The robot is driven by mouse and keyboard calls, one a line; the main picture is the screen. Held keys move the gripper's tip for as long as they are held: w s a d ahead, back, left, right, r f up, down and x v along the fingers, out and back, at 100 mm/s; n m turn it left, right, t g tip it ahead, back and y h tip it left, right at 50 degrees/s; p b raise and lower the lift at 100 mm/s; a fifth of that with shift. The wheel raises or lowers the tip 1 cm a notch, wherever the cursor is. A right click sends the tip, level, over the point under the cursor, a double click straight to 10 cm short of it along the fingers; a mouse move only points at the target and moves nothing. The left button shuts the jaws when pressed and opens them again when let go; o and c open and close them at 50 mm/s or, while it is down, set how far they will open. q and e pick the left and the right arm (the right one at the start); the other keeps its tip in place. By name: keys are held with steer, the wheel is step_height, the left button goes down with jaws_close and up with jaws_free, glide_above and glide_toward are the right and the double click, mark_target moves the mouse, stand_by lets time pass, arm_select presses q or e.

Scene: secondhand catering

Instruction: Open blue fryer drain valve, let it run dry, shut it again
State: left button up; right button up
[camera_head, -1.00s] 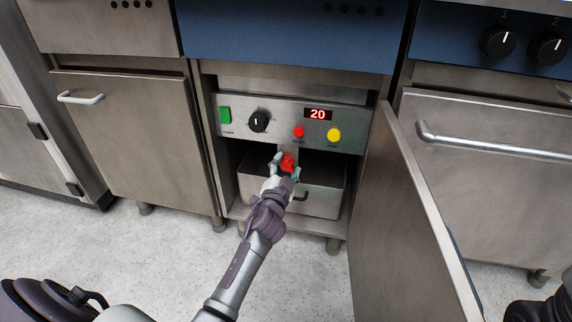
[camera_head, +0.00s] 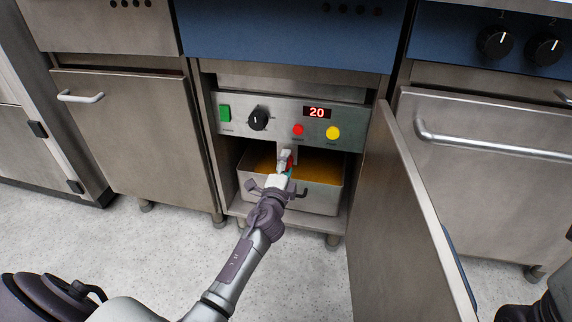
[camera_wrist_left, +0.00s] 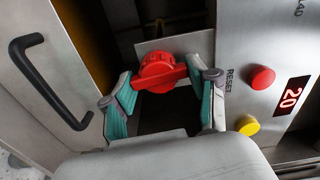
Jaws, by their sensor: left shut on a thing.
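The blue-fronted fryer (camera_head: 290,35) has its lower cabinet open. The red drain valve handle (camera_wrist_left: 160,72) is under the control panel. In the head view only a sliver of red shows behind my gripper. My left gripper (camera_head: 284,168) is shut on the valve handle; in the left wrist view its teal-padded fingers (camera_wrist_left: 165,92) are at either side of the red lever. The steel drain pan (camera_head: 322,200) stands below the valve and holds amber-brown oil (camera_head: 322,167). The valve outlet and any stream are hidden. My right gripper is out of view.
The control panel (camera_head: 275,122) has a green switch, a black dial, a red and a yellow button and a display reading 20. The open cabinet door (camera_head: 405,210) stands at the right of the opening. The floor (camera_head: 160,250) in front is clear.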

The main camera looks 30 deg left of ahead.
arm_select(q)
steer(key=shift+f+m, duration=0.1)
steer(key=shift+m, duration=0.3)
steer(key=o, duration=1.2)
steer(key=shift+c, duration=0.2)
steer(key=shift+s, duration=0.15)
steer(key=v, duration=1.1)
steer(key=shift+s, duration=0.4)
steer(key=shift+d, duration=0.15)
